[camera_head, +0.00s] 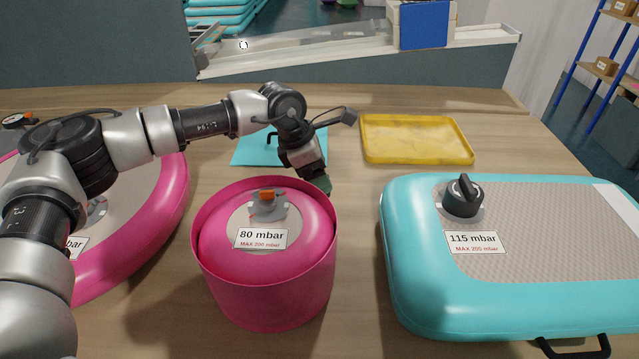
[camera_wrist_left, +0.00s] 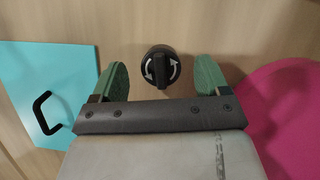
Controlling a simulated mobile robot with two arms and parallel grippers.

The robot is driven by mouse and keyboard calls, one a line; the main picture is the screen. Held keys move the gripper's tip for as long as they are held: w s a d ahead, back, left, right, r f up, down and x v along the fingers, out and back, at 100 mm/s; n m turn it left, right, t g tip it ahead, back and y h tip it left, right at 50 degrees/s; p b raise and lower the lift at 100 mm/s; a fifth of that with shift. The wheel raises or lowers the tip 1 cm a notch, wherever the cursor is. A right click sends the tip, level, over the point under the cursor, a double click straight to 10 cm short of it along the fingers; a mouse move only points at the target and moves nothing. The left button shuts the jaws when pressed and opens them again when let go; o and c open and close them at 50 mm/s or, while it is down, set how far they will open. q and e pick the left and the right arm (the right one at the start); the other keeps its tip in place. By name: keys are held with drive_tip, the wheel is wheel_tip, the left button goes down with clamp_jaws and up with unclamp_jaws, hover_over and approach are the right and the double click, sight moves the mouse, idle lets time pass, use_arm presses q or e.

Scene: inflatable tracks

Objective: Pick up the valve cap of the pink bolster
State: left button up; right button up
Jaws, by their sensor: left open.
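The pink bolster (camera_head: 265,290) is a short upright cylinder with an "80 mbar" label in the head view. Its grey valve (camera_head: 268,209) on top carries an orange piece. A round black cap (camera_wrist_left: 160,67) with a raised grip and white curved arrows lies on the wooden table in the left wrist view. It is hidden in the head view. My left gripper (camera_head: 324,186) points down just behind the bolster's right rear edge. Its green fingers are open, one on each side of the cap in the wrist view, with gaps to both. My right gripper is not in view.
A turquoise mat (camera_head: 595,235) with a black-capped valve (camera_head: 463,196) lies at right. A yellow tray (camera_head: 417,139) is behind it. A turquoise panel (camera_wrist_left: 40,85) with a black handle lies left of the cap. A large pink ring (camera_head: 172,200) is at left.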

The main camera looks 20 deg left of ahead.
use_arm(q)
drive_tip(key=x, duration=0.3)
drive_tip(key=shift+f, duration=0.15)
drive_tip(key=shift+c, duration=0.4)
drive_tip(key=c, duration=0.8)
